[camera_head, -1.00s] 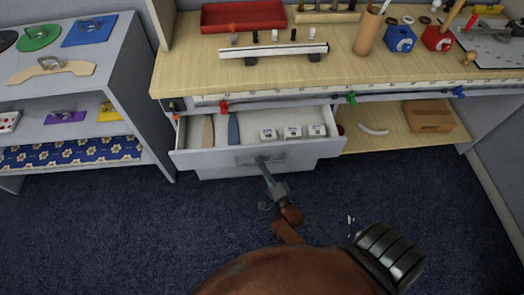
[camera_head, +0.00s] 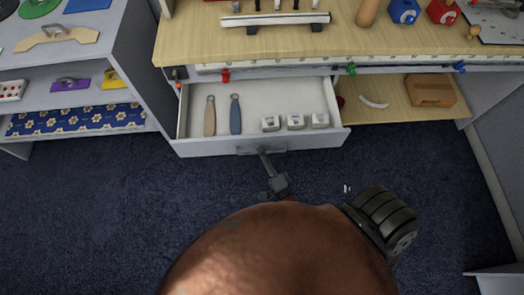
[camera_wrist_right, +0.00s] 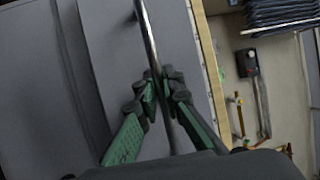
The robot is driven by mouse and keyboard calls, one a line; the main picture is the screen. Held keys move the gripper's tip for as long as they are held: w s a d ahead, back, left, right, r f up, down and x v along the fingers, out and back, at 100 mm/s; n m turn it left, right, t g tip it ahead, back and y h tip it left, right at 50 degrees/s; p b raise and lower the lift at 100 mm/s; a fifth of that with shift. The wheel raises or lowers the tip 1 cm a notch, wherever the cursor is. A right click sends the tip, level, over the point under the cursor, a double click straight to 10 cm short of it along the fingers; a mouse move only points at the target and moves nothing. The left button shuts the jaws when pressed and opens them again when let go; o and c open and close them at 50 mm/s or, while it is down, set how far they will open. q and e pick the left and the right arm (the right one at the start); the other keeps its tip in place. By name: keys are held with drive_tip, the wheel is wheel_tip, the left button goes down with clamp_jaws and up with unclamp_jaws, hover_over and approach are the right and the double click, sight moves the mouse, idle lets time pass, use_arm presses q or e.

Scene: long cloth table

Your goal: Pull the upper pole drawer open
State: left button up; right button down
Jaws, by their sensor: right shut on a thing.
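The upper pole drawer (camera_head: 200,148) stands well open below the wooden worktop. Its white tray floor shows, with a tan-handled tool (camera_head: 210,116), a blue-handled tool (camera_head: 235,115) and three small white blocks (camera_head: 295,122) in it. My right gripper (camera_head: 264,155) is at the middle of the drawer front, shut on the drawer handle (camera_head: 247,151). In the right wrist view the gripper's fingers (camera_wrist_right: 163,85) sit on both sides of the metal handle bar (camera_wrist_right: 148,32). My left gripper is not in view.
The worktop (camera_head: 200,40) overhangs behind the drawer. A lower shelf (camera_head: 400,115) with a brown box (camera_head: 430,91) is to the right. A grey shelf unit (camera_head: 130,60) stands close on the left.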

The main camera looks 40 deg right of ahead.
drive_tip(key=c, duration=2.3)
unclamp_jaws()
drive_tip(key=v, duration=1.2)
drive_tip(key=shift+d, duration=0.1)
drive_tip(key=shift+f, duration=0.1)
